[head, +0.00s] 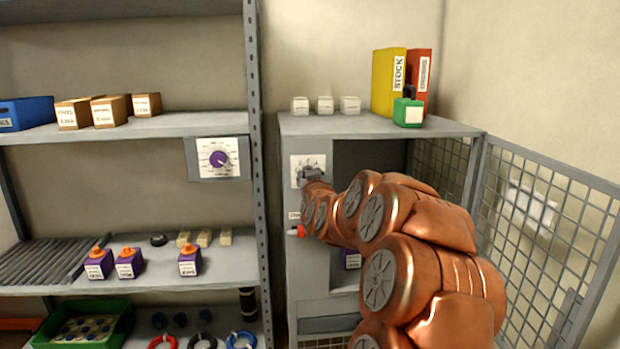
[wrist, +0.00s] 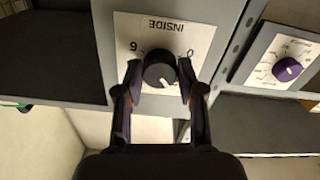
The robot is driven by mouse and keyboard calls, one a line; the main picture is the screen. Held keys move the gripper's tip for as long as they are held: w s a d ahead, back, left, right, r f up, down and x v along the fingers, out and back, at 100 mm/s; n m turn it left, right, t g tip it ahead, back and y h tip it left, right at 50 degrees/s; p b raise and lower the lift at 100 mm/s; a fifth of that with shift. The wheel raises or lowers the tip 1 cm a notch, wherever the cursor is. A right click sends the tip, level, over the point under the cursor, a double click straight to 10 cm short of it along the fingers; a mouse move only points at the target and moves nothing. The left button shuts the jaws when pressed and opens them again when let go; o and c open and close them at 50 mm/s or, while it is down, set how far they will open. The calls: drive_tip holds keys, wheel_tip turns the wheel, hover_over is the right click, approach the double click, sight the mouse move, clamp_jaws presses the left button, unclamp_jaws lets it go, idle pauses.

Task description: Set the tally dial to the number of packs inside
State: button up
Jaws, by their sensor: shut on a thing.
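The tally dial (wrist: 159,74) is a black knob on a white plate marked INSIDE, which appears upside down in the wrist view. A 6 shows at its left and a 0 at its right; the white mark on the knob is at its lower right. My gripper (wrist: 160,80) is shut on the knob, one finger on each side. In the head view the dial plate (head: 296,164) is on the cabinet's left front panel, and my gripper (head: 312,176) hides the knob. One purple pack (head: 352,261) shows low inside the open cabinet; my arm hides much of the interior.
The cabinet's mesh door (head: 540,215) stands open at the right. Three purple packs with orange tops (head: 190,261) sit on the left shelf. A second dial, with a purple knob (head: 218,158), hangs on that shelf unit. Binders (head: 389,80) and a green box (head: 407,112) stand on the cabinet.

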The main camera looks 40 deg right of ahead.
drive_tip(key=o, duration=1.1)
drive_tip(key=shift+o, duration=0.2)
drive_tip(key=v, duration=1.2)
drive_tip(key=shift+a+f, duration=0.1)
